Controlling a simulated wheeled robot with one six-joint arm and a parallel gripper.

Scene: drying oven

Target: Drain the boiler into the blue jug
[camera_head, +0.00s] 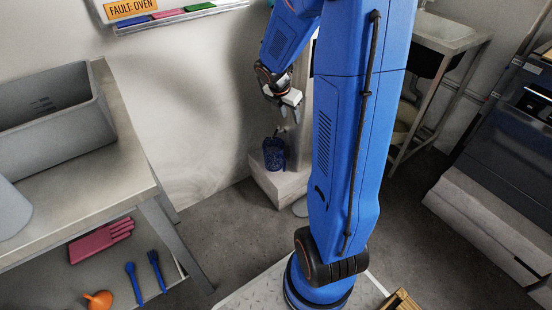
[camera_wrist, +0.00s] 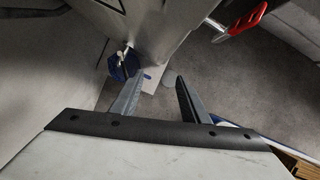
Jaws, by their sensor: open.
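The blue jug (camera_head: 273,154) stands upright on a pale low plinth against the wall. In the wrist view the jug (camera_wrist: 119,69) is dark blue, beyond the left fingertip, with a small metal tap-like part (camera_wrist: 125,54) above it. A pale upright body, apparently the boiler (camera_head: 304,95), rises behind my arm and is mostly hidden; its grey side (camera_wrist: 160,25) seems to fill the top of the wrist view. My gripper (camera_head: 284,113) hangs above the jug, apart from it. In the wrist view my gripper (camera_wrist: 160,79) is open, with nothing between its fingers.
A red handle (camera_wrist: 248,18) shows at the wrist view's upper right. A steel bench (camera_head: 95,165) with a grey bin (camera_head: 55,120) stands left. Pink gloves (camera_head: 100,240), blue utensils (camera_head: 145,275) and an orange funnel (camera_head: 99,299) lie below. A sink (camera_head: 443,28) stands back right.

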